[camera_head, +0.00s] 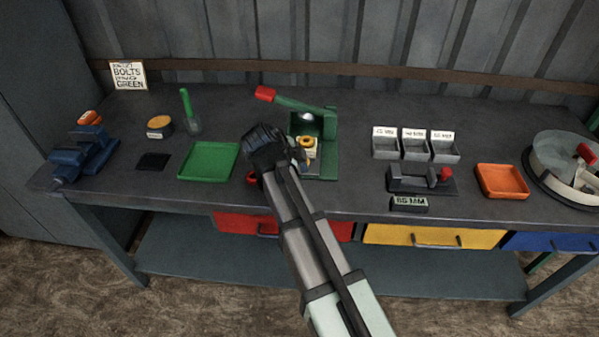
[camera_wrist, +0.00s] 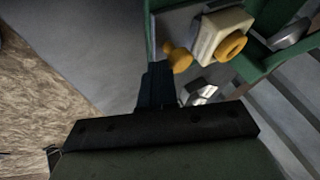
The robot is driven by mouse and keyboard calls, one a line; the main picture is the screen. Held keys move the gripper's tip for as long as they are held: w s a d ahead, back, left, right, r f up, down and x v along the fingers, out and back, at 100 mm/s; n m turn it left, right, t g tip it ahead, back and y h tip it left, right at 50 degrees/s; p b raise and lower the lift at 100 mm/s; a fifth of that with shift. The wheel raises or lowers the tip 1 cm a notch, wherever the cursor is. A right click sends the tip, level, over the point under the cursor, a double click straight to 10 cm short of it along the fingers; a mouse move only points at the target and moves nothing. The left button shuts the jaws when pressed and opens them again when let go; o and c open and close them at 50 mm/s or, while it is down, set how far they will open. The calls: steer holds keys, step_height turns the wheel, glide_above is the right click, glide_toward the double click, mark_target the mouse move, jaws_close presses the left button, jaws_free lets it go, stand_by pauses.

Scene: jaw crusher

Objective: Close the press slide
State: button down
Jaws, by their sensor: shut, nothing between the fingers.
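The green press (camera_head: 328,128) stands at the middle of the bench, with its red-handled lever (camera_head: 265,94) raised to the left. At its base is a pale block with a yellow ring (camera_head: 306,141). In the wrist view, the pale block (camera_wrist: 212,30) sits beside a grey plate (camera_wrist: 172,24), with a yellow knob (camera_wrist: 178,58) projecting toward me. I cannot tell which part is the slide or how far out it stands. My gripper (camera_wrist: 158,78) is shut and empty, its fingertips close below the knob; contact is unclear. My wrist hides the press's left front in the head view.
A green tray (camera_head: 208,161) lies left of the press. Grey bins (camera_head: 415,147), a dark fixture (camera_head: 420,180) and an orange tray (camera_head: 502,181) are to the right. A blue vise (camera_head: 82,152) stands far left. Some red part (camera_head: 252,177) shows beside my wrist.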

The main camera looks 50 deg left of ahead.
mark_target(304, 140)
steer(key=w+a, duration=0.7)
steer(key=shift+w+a, duration=0.4)
steer(key=shift+r, duration=0.1)
steer(key=s+d, duration=0.3)
steer(key=shift+d, duration=0.2)
steer(key=v, duration=1)
steer(key=shift+s+a, duration=0.1)
